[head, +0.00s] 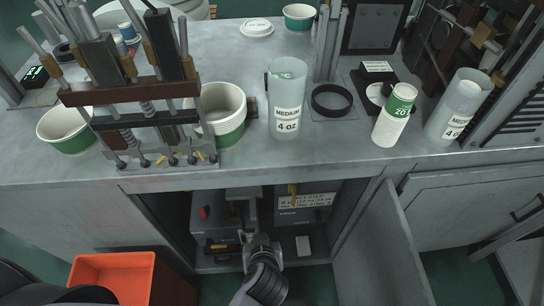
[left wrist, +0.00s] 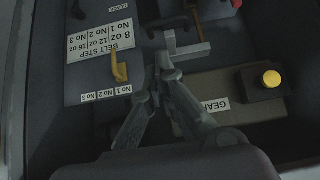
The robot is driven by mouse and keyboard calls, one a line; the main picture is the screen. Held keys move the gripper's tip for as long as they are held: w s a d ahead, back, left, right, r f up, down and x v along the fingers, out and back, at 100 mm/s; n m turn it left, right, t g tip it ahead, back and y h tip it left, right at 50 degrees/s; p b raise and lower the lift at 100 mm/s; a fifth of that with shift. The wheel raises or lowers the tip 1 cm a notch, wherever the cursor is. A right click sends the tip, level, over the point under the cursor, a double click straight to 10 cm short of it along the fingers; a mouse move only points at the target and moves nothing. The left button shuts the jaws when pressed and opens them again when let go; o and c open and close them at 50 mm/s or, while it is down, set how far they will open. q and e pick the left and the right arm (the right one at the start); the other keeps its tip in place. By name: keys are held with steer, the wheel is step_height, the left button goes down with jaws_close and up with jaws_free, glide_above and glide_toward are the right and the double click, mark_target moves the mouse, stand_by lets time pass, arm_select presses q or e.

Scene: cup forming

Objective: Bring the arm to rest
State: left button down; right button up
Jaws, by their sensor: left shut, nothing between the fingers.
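My left gripper (head: 260,243) is low in front of the open cabinet under the counter, its arm coming up from the bottom edge. In the left wrist view the same gripper (left wrist: 161,62) has its fingers together, with nothing between them. Beyond the fingers is a panel with a yellow lever (left wrist: 119,68) and a "BELT STEP" label (left wrist: 100,43). The lever (head: 292,190) also shows in the head view. A box with a "GEAR" label (left wrist: 215,104) and a yellow button (left wrist: 271,79) is to the right of the fingers. My right gripper is not in view.
The cabinet door (head: 380,245) stands open to the right of my arm. An orange bin (head: 112,277) is on the floor at left. The counter above holds a forming machine (head: 140,92), a clear container (head: 287,95), a paper-cup stack (head: 394,117) and white-green tubs.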

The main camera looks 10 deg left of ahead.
arm_select(q)
steer(key=s+a+f+m+g+h, duration=0.15)
steer(key=s+f, duration=0.25)
steer(key=f, duration=0.4)
steer(key=s+d+f+m+g, duration=0.1)
steer(key=s+f+m, duration=0.15)
steer(key=f, duration=0.65)
steer(key=s+a+f+m+g+h, duration=0.15)
steer(key=s+f, duration=0.25)
steer(key=f, duration=0.4)
steer(key=s+a+f+g, duration=0.1)
steer(key=s+a+f, duration=0.5)
steer(key=s, duration=0.2)
steer(key=s+a+f+g, duration=0.2)
steer(key=s+a+f, duration=0.4)
steer(key=s, duration=0.3)
steer(key=shift+a, duration=0.3)
